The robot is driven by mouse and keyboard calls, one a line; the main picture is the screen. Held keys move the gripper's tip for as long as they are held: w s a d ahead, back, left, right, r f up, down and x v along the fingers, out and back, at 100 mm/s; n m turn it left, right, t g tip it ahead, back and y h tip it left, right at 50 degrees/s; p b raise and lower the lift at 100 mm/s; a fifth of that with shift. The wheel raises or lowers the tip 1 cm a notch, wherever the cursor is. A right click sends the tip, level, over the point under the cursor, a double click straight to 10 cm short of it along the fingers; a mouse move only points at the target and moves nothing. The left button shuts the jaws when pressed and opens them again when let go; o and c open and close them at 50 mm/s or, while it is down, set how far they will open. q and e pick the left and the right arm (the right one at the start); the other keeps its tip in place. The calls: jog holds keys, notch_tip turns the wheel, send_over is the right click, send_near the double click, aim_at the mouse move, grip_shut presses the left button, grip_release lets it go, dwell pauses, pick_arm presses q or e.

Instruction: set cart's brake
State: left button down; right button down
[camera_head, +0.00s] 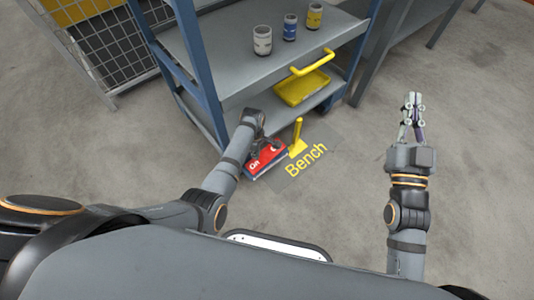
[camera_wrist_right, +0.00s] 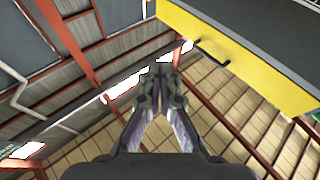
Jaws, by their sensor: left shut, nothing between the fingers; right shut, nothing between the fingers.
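The cart is a blue-framed trolley with a grey top shelf (camera_head: 225,50) and a lower shelf. At its foot is a red plate (camera_head: 262,160) with white lettering, partly covered by my left gripper, so I cannot read it all. An upright yellow lever (camera_head: 298,136) stands just right of the plate. Which part is the brake is not clear. My left gripper (camera_head: 266,144) is shut and empty, pointing down at the plate; contact is unclear. My right gripper (camera_head: 413,102) is shut and empty over open floor, well right of the cart; it also shows in the right wrist view (camera_wrist_right: 163,68).
Three cans (camera_head: 289,27) stand on the top shelf. A yellow handle (camera_head: 312,63) juts from its edge above a yellow tray (camera_head: 301,88). A wire cage (camera_head: 108,45) stands left, a grey table (camera_head: 408,25) right. A "Bench" floor marking (camera_head: 306,161) lies in front.

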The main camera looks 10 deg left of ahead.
pick_arm(q)
jog(key=shift+r, duration=0.15)
jog(key=shift+r+p, duration=0.2)
jog(key=shift+p, duration=0.2)
jog(key=shift+r, duration=0.15)
jog(key=shift+r+p, duration=0.15)
jog(key=shift+p, duration=0.2)
jog(key=shift+r+p, duration=0.3)
jog(key=shift+p, duration=0.05)
jog(key=shift+r+p, duration=0.3)
jog(key=shift+p, duration=0.05)
pick_arm(e)
jog(key=s+f+g, duration=0.4)
jog(key=f+g, duration=0.2)
jog(key=f, duration=0.7)
jog(key=s+f+g, duration=0.4)
jog(key=f+g, duration=0.2)
jog(key=f, duration=0.7)
jog(key=shift+s+a+f+g, duration=0.15)
jog(key=shift+s+a+g, duration=0.1)
jog(key=shift+a+g, duration=0.2)
